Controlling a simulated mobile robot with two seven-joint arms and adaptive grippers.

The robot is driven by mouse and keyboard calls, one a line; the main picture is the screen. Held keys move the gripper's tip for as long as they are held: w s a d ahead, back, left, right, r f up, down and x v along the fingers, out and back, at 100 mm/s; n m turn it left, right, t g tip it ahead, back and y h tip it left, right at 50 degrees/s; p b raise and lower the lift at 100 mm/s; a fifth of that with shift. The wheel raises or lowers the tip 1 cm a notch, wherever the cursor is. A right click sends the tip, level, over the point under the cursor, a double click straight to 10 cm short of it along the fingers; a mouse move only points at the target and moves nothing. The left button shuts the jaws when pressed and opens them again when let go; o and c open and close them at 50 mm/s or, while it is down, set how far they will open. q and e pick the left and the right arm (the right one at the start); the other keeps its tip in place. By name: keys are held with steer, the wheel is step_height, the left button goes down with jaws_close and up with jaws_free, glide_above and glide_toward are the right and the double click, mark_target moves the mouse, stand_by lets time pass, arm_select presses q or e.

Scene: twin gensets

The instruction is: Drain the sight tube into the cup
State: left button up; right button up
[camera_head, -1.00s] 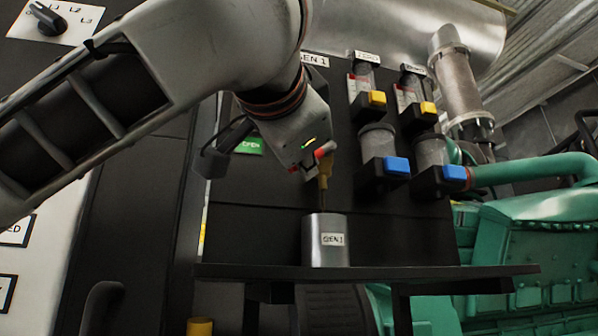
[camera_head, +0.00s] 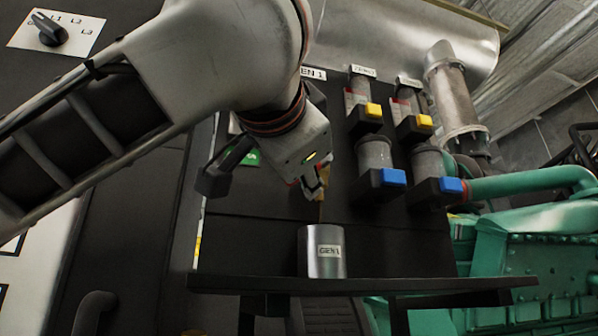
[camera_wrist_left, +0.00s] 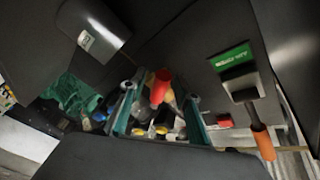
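A metal cup (camera_head: 311,262) labelled GEN 1 stands upright on a dark shelf. It also shows tipped in the left wrist view (camera_wrist_left: 91,28). A brass tap (camera_head: 322,211) points down above the cup. Its red handle (camera_wrist_left: 160,86) shows in the left wrist view. My left gripper (camera_head: 317,184) is at the tap, above the cup. In the left wrist view its fingers (camera_wrist_left: 160,100) stand apart on either side of the red handle, with gaps visible. The sight tube cannot be made out; my arm covers the area above the tap. My right gripper is not in view.
The shelf (camera_head: 420,284) juts out below the panel. To the right are clear-bodied units with yellow knobs (camera_head: 373,110) and blue knobs (camera_head: 393,177). A green label (camera_wrist_left: 232,57) and an orange-gripped lever (camera_wrist_left: 263,143) are beside my gripper. A green engine (camera_head: 520,245) stands right.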

arm_select(q)
steer(key=shift+s, duration=0.35)
steer(key=s+a, duration=0.1)
steer(key=s, duration=1)
steer(key=shift+a+f, duration=0.2)
steer(key=shift+f, duration=0.25)
steer(key=shift+s, duration=0.1)
